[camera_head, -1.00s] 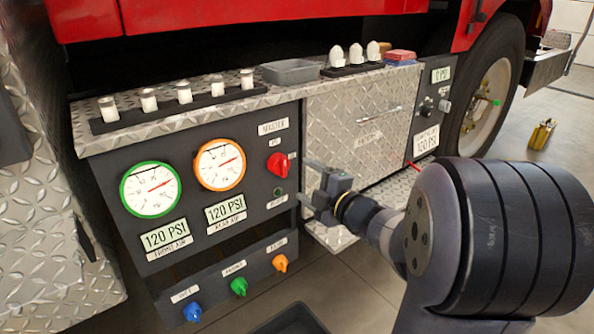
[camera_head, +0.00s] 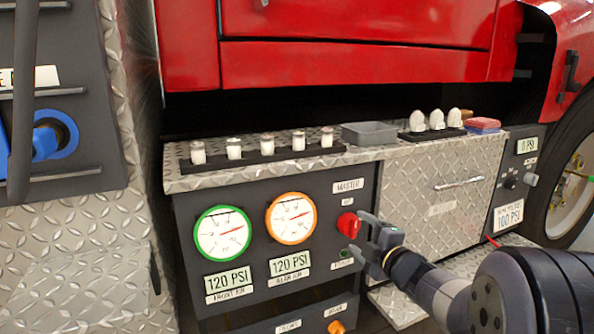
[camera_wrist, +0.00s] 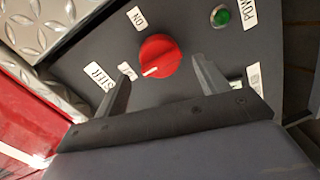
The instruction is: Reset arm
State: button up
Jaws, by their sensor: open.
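The red master knob (camera_head: 348,224) is on the dark gauge panel (camera_head: 330,190), right of two round gauges. In the wrist view the red knob (camera_wrist: 160,57) lies just beyond my gripper (camera_wrist: 160,70), framed between the fingertips. A white mark on the knob points to the lower left. My gripper (camera_head: 359,233) is open and empty, its fingers at the knob's right and lower side. I cannot tell whether they touch it. The green-rimmed gauge (camera_head: 222,234) and orange-rimmed gauge (camera_head: 291,218) each have a 120 PSI label below.
A small green light (camera_wrist: 221,16) sits beside the knob. A tread-plate ledge (camera_head: 370,153) above the panel carries several white-topped cylinders, a grey tray (camera_head: 369,134) and white domed pieces. A tread-plate cabinet door (camera_head: 440,195) and a wheel (camera_head: 575,190) are to the right.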

aim_at(354, 229)
jog(key=x, duration=0.3)
jog(key=shift+w+a+f+b, duration=0.1)
jog(key=shift+w+a+b, duration=0.1)
jog(key=shift+b, duration=0.2)
jog(key=shift+d, duration=0.1)
jog(key=shift+s, duration=0.1)
